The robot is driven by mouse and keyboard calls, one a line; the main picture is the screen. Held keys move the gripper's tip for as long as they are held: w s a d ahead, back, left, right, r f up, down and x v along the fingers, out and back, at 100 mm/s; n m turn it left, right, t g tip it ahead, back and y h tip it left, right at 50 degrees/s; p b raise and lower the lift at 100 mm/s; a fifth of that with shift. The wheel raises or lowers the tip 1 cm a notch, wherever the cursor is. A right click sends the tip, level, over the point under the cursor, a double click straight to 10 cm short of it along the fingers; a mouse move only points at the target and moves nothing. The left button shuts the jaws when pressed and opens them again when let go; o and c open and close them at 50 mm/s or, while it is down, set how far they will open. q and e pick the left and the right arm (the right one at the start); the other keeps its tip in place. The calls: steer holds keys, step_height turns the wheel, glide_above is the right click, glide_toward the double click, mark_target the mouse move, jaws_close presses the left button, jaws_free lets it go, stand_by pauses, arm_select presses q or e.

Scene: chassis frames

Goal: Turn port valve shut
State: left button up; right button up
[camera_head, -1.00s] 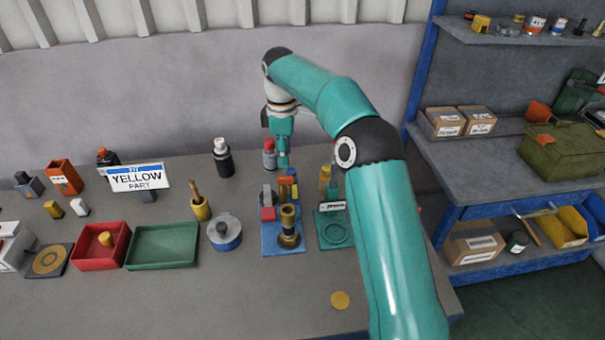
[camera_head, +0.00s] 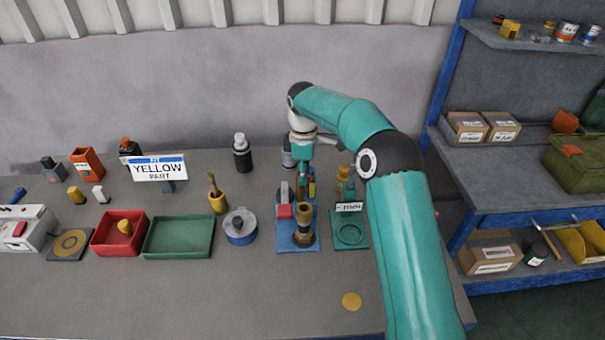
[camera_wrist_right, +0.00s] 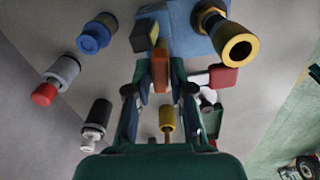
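A blue-based fixture (camera_head: 297,245) stands on the bench, carrying an upright brass fitting (camera_head: 304,228) and a red block (camera_head: 284,211). Behind them is a small orange and yellow part (camera_head: 312,184), partly hidden by my right gripper (camera_head: 304,168), which points down over the back of the fixture. In the right wrist view the dark green fingers (camera_wrist_right: 160,85) stand on either side of an orange part (camera_wrist_right: 160,66), with narrow gaps appearing beside it. The brass fitting (camera_wrist_right: 237,48) is at the upper right there. Which part is the port valve is not clear. My left gripper is out of view.
A green-based ring fixture (camera_head: 350,235) stands close on the right. A round blue-and-grey can (camera_head: 240,227), a green tray (camera_head: 178,237) and a red tray (camera_head: 118,240) lie to the left. A yellow disc (camera_head: 351,301) lies on the clear front bench.

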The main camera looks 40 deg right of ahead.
jaws_close()
steer(key=shift+a, duration=0.1)
steer(key=shift+m, duration=0.4)
steer(key=shift+r+m, duration=0.1)
steer(key=shift+m, duration=0.8)
steer(key=m, duration=0.5)
steer(key=shift+a, duration=0.25)
steer(key=m, duration=0.4)
steer(key=shift+a+m, duration=0.15)
steer(key=shift+m, duration=0.25)
steer(key=shift+w+a+r+m, duration=0.1)
steer(key=shift+a+m, duration=0.05)
steer(key=shift+m, duration=1.65)
